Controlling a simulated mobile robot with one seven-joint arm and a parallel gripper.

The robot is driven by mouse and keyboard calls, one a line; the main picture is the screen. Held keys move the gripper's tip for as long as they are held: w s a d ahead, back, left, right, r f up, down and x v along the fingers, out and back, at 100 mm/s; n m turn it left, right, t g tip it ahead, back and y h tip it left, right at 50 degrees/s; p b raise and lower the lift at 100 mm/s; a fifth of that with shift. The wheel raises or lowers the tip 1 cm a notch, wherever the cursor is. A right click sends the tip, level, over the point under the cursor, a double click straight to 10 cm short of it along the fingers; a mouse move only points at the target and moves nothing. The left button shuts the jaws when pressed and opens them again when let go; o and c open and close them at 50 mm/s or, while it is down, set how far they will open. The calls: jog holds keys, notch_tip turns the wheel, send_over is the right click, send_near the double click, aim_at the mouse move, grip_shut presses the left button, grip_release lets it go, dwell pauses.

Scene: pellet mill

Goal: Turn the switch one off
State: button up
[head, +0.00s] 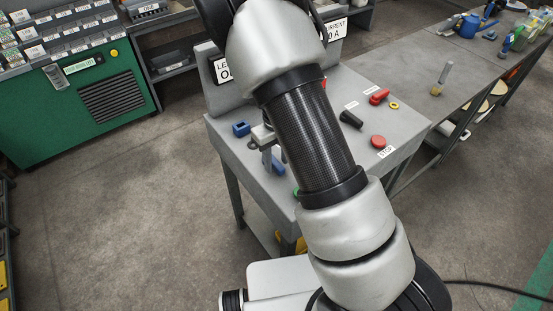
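A grey control console (225,150) stands in front of me, with controls on its sloping top. A blue block-shaped control (241,129) is at its left. A black knob or lever (351,119) and a red control (379,96) are at the right, each near a small white label too small to read. I cannot tell which one is switch one, or its position. My gripper (268,160) shows in part, just right of the blue control and over the console. My arm hides much of it, so its opening and any contact are unclear.
A red STOP button (378,142) and a yellow ring (394,105) are on the console's right side. A green button (296,191) is partly hidden by my arm. A green cabinet (60,120) stands left, and a long workbench (455,70) right. The floor on the left is clear.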

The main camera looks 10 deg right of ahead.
notch_tip(320, 180, up, 17)
jog(key=p, duration=0.1)
jog(key=shift+r, duration=0.2)
dwell(0.5)
